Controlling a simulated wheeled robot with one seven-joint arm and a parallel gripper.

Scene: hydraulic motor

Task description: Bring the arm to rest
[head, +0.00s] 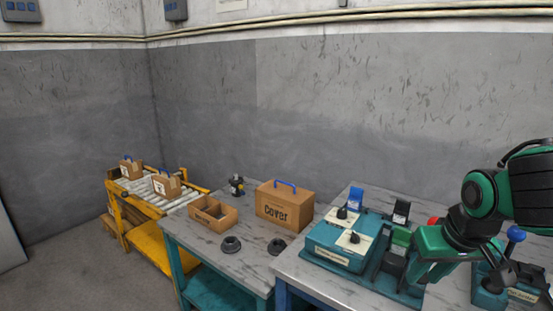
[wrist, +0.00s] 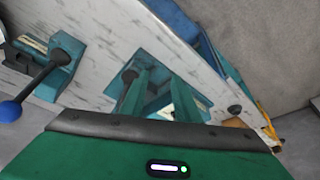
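My green arm comes in from the right in the head view, and my gripper (head: 415,265) hangs over the right worktable, close to a teal fixture. Its fingertips are hard to separate from the fixture, so I cannot tell whether they are open or shut. No held object can be made out.
A teal control box (head: 340,243) with black knobs stands left of my gripper. A blue-knobbed lever (head: 515,234) stands to the right; it also shows in the wrist view (wrist: 12,110). A Cover box (head: 284,207), an open carton (head: 213,214) and a yellow roller conveyor (head: 150,190) are farther left.

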